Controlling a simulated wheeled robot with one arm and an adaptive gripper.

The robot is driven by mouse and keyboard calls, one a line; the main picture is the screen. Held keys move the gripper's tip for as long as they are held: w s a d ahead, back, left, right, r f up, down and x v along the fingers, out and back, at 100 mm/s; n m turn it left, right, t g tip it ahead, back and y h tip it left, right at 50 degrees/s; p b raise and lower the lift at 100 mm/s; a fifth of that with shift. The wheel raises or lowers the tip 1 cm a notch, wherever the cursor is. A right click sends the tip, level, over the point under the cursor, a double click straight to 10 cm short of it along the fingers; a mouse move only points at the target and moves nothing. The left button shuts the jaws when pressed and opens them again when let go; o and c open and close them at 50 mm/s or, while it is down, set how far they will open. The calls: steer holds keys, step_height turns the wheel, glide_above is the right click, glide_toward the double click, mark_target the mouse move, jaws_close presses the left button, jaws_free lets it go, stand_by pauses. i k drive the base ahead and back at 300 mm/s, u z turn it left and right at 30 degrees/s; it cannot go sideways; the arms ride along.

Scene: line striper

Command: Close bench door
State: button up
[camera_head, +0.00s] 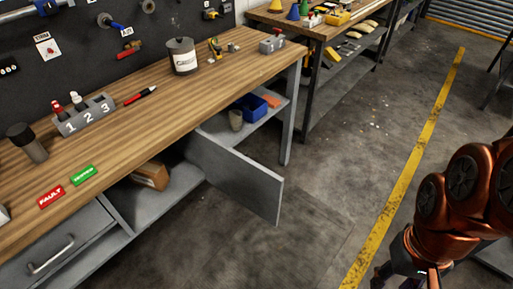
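The bench door (236,174) is a grey panel under the wooden workbench (150,125). It stands open, swung out from the bench front into the floor area. Behind it, the shelf inside shows a blue bin (248,107) and a beige cup (235,120). My orange arm comes in at the right. My gripper (400,284) is at the bottom edge, mostly cut off, right of and apart from the door. Whether its fingers are open or shut does not show.
A grey drawer (60,250) with a handle is at lower left. A cardboard box (151,175) lies on the lower shelf. A second bench (330,30) stands behind at upper right. A yellow floor line (410,165) runs between the door and my arm. The concrete floor there is clear.

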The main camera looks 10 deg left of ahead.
mark_target(258, 188)
steer(key=i, duration=2.25)
steer(key=u, duration=2.5)
steer(key=k, duration=1.05)
steer(key=u, duration=1.6)
